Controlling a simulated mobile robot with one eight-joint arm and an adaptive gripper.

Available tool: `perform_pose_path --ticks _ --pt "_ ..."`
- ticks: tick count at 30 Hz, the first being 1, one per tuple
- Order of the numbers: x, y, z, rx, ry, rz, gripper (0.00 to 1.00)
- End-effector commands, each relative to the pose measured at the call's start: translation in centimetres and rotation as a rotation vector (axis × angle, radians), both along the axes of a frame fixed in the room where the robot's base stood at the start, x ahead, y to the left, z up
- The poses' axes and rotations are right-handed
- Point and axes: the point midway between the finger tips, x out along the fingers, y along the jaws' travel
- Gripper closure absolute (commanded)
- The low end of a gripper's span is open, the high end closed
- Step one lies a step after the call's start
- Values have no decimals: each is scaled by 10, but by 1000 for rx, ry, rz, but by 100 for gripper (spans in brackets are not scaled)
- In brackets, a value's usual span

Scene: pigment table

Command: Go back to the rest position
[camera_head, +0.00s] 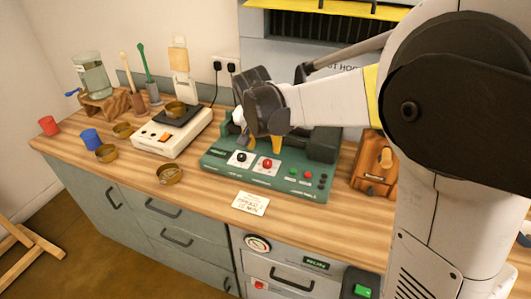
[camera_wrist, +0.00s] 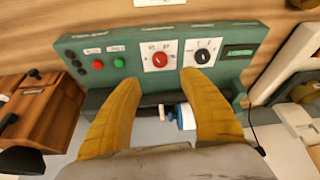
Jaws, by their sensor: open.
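My gripper (camera_head: 262,146) hangs over the green machine in the head view, with its yellow fingers pointing down. In the wrist view my gripper (camera_wrist: 160,80) is open, its two yellow fingers spread apart with nothing held between the tips. The green machine (camera_head: 218,160) has a sloped front panel with a black knob (camera_head: 241,158), a red knob (camera_head: 266,164) and several small buttons. A small white and blue part (camera_wrist: 185,116) shows between the fingers in the wrist view, further back. I cannot tell whether the fingers touch the machine.
A wooden box (camera_head: 374,176) stands right of the machine. A white scale (camera_head: 170,140) with a brass bowl (camera_head: 175,109) stands left. Brass dishes, a blue cup (camera_head: 90,139) and a red cup (camera_head: 48,125) are further left. A card (camera_head: 250,203) lies at the front edge.

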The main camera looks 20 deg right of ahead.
Motion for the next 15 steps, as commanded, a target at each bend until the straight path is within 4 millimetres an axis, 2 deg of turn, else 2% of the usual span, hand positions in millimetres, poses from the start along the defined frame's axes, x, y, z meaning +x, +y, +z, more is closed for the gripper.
perform_pose_path --ticks 4,15 --pt "-3 1 7 0 0 0 50" --pt "-3 1 8 0 0 0 50"
